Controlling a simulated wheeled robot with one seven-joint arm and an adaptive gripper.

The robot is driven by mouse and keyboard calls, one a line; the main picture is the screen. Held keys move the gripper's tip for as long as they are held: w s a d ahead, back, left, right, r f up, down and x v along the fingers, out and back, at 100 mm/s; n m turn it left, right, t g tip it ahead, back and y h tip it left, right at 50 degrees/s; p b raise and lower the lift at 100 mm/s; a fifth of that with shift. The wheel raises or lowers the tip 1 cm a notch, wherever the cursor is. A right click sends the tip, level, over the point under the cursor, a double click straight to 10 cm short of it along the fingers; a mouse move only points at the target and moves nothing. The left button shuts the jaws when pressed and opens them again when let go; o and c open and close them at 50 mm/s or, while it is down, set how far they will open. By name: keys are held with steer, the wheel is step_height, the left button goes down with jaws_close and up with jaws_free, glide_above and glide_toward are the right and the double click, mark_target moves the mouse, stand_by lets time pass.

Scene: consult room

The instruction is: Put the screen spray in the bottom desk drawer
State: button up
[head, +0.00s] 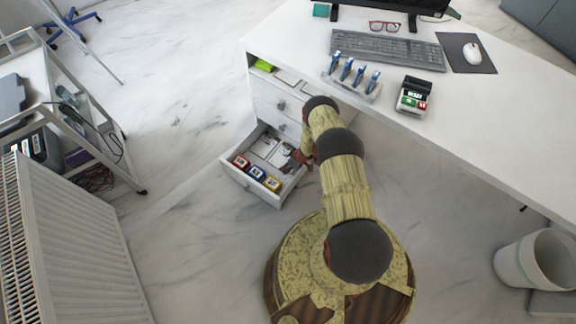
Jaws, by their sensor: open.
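The bottom desk drawer (281,199) is pulled out from the white desk. Inside it stand a red box (241,162), a blue box (257,172) and a yellow box (272,184) along the front, with pale flat items (266,147) behind them. My gripper (294,160) is open, at the right side of this drawer, pointing down towards its inside. My arm partly covers it, and its fingertips are small and hard to make out. I cannot pick out the screen spray with certainty in the head view; nothing shows clearly held in the gripper.
The drawer fronts (272,101) above look shut, below an opening with a green item (263,65). The desk top (480,120) carries a keyboard, a card terminal (413,95) and a blue-handled set. A trolley and radiator (70,240) stand left, a bin (535,264) right.

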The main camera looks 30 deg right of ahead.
steer(key=p+v, duration=0.4)
steer(key=v, duration=0.7)
steer(key=shift+r+p, duration=0.3)
steer(key=shift+r, duration=0.05)
steer(key=shift+s+d, duration=0.15)
steer(key=shift+s, duration=0.05)
